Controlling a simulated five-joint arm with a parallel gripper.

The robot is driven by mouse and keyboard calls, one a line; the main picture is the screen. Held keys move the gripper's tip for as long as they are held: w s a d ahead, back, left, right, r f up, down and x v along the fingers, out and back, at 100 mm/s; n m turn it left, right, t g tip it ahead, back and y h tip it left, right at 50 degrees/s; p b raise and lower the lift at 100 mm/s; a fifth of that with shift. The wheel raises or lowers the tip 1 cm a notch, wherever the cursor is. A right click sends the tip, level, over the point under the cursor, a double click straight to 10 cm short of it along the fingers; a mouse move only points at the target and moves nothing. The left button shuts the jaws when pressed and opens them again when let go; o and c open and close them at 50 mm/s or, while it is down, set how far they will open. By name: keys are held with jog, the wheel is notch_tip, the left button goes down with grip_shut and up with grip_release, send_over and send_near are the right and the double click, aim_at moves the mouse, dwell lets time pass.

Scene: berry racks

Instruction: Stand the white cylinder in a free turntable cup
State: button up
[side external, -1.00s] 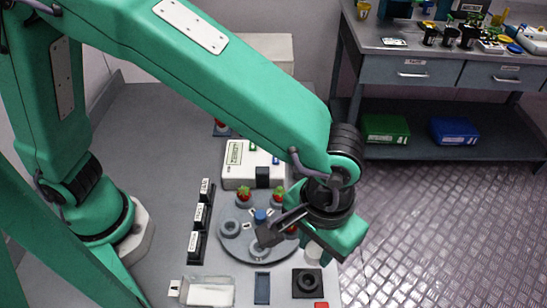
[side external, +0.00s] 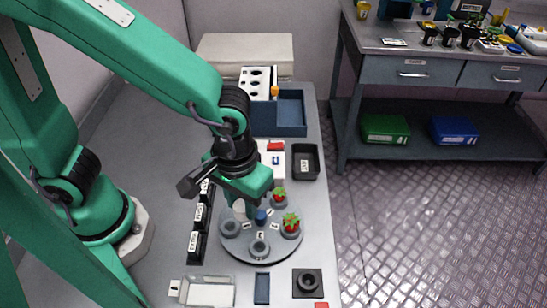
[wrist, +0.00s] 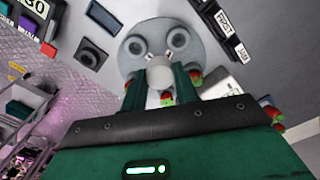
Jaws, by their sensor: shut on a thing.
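My gripper (side external: 244,204) is shut on the white cylinder (side external: 239,209), over the far-left part of the round grey turntable (side external: 275,253). In the wrist view the white cylinder (wrist: 160,73) sits between the two green fingers, end toward the camera. Two empty cups show on the turntable, a left cup (side external: 230,228) and a front cup (side external: 258,247). Strawberries sit at the far-right cup (side external: 279,195) and the right cup (side external: 291,223). Whatever lies directly under the cylinder is hidden, and I cannot tell whether it touches a cup.
A row of black labelled holders (side external: 197,240) stands left of the turntable. A black square block with a ring (side external: 307,282) and a white tray (side external: 208,292) lie in front. A blue tray (side external: 291,112) and a black bin (side external: 305,161) are behind.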

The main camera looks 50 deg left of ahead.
jog(key=a, duration=0.1)
jog(key=s+a, duration=0.1)
jog(key=a, duration=0.1)
jog(key=shift+s+a+f+n, duration=0.2)
jog(key=shift+f+n, duration=0.1)
jog(key=shift+f, duration=0.1)
jog(key=shift+f, duration=0.2)
jog(key=shift+f, duration=2.4)
jog(key=shift+f, duration=0.25)
jog(key=o, duration=1)
jog(key=shift+o, duration=0.2)
jog(key=shift+r, duration=0.15)
